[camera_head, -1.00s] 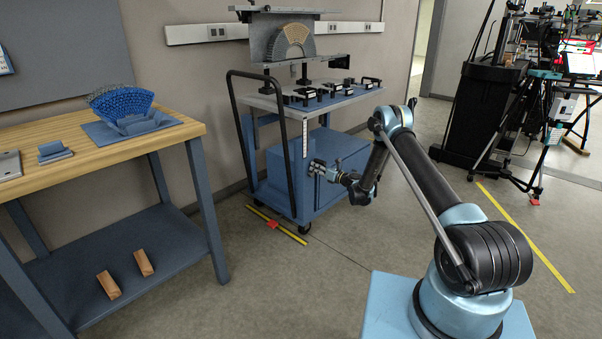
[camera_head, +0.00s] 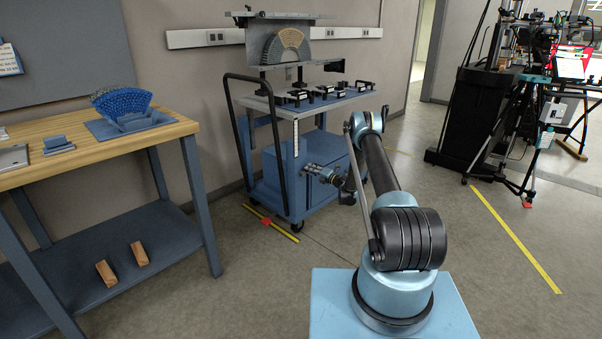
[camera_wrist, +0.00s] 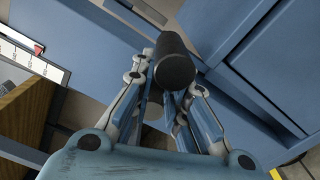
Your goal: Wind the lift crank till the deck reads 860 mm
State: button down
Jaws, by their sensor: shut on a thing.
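The lift cart's deck (camera_head: 262,103) stands level above a blue cabinet. A white scale strip (camera_head: 296,139) hangs below the deck's near corner; its figures are too small to read in the head view. In the wrist view the scale (camera_wrist: 22,52) shows at the left with a red pointer (camera_wrist: 38,50), its figures not clearly legible. My gripper (camera_head: 308,168) is at the cabinet's front. In the wrist view my gripper (camera_wrist: 172,100) is shut on the crank's black handle (camera_wrist: 174,62). The crank's arm is mostly hidden.
A wooden bench (camera_head: 60,163) with a blue lattice fan (camera_head: 120,103) stands at the left. A tripod (camera_head: 515,135) stands at the right. The floor between is clear.

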jog(key=shift+w+d+f+m, duration=0.1)
jog(key=shift+f+m, duration=0.45)
jog(key=shift+m, duration=0.45)
jog(key=c, duration=1.6)
grip_release()
jog(key=shift+f, duration=0.1)
jog(key=shift+o, duration=0.2)
jog(key=shift+d, duration=0.1)
jog(key=v, duration=1.1)
jog(key=shift+s+d, duration=0.25)
jog(key=shift+s, duration=0.05)
